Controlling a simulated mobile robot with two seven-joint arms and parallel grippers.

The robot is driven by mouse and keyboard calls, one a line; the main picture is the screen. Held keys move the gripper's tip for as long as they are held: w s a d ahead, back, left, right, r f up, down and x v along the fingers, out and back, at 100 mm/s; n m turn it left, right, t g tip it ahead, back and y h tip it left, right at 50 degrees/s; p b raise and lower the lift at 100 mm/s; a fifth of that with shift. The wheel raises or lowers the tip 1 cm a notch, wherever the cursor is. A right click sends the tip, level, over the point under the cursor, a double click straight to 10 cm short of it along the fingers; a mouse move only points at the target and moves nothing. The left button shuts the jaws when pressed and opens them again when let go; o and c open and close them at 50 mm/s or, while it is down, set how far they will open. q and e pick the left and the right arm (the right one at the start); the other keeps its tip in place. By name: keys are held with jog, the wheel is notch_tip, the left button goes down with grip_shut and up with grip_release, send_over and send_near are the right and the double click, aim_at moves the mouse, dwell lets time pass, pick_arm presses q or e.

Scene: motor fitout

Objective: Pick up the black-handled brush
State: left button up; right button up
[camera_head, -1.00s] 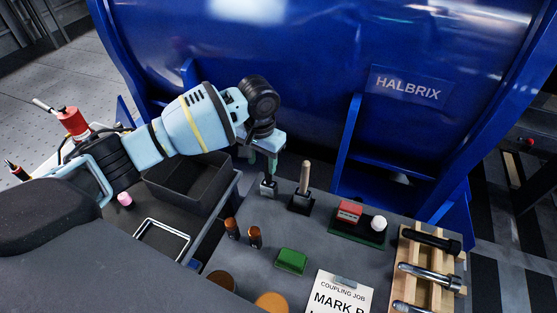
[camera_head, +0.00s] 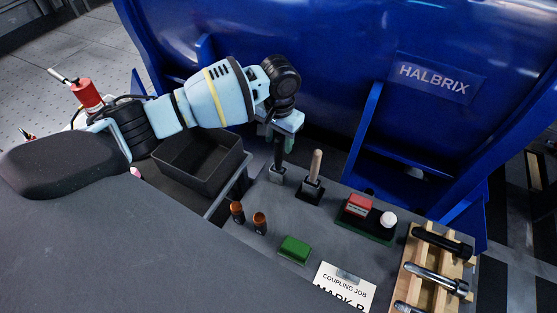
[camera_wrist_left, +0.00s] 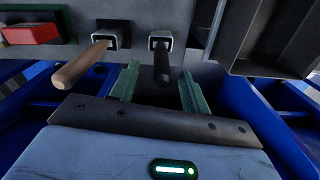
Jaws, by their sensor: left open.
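The black-handled brush (camera_head: 279,158) stands upright on the bench, its black handle up and its light-rimmed square head at the bottom. In the left wrist view its handle (camera_wrist_left: 162,68) points toward the camera between the two green fingers. My left gripper (camera_head: 279,133) is open above the brush; it also shows in the left wrist view (camera_wrist_left: 159,86), with visible gaps on both sides of the handle. The handle's upper end is partly hidden by the gripper in the head view. My right gripper is not in view.
A wooden-handled brush (camera_head: 315,168) stands close by on the right. A black bin (camera_head: 203,163) is to the left. A red block (camera_head: 358,204), a green block (camera_head: 294,248) and a bolt rack (camera_head: 416,266) lie toward the front right. The blue machine (camera_head: 330,60) rises behind.

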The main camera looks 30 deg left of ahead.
pick_arm(q)
send_over(278, 169)
jog(key=f, duration=0.4)
jog(key=shift+w+a+f+b, duration=0.2)
jog(key=shift+w+f+b, duration=0.1)
jog(key=shift+w+f, duration=0.1)
jog(key=shift+c, duration=0.5)
grip_shut()
